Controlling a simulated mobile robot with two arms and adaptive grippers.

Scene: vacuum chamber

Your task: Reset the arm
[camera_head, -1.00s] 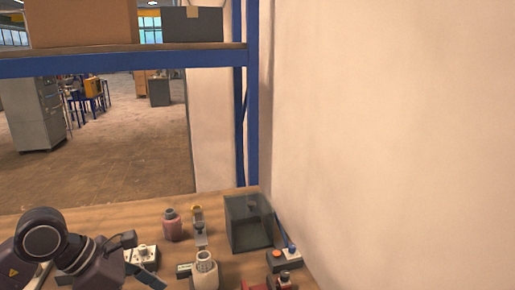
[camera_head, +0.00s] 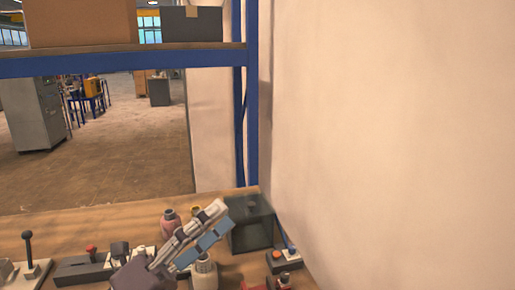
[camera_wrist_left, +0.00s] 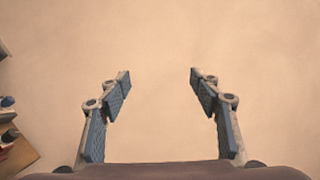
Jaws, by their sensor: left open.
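My left gripper (camera_head: 222,217) rises from the bottom of the head view, its pale fingers with blue pads pointing up and to the right. In the head view it passes in front of the bottles and overlaps the left edge of a dark see-through box (camera_head: 256,233). In the left wrist view the gripper (camera_wrist_left: 160,77) is open with nothing between its fingers, facing the plain wall (camera_wrist_left: 160,40). My right gripper is not in view.
The wooden bench (camera_head: 90,223) holds a pink bottle (camera_head: 168,218), a beige bottle (camera_head: 205,278), a black lever (camera_head: 28,245), a red-button box (camera_head: 88,262) and a small switch box (camera_head: 285,262). A blue-framed shelf (camera_head: 120,62) spans above. The wall (camera_head: 400,130) closes the right.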

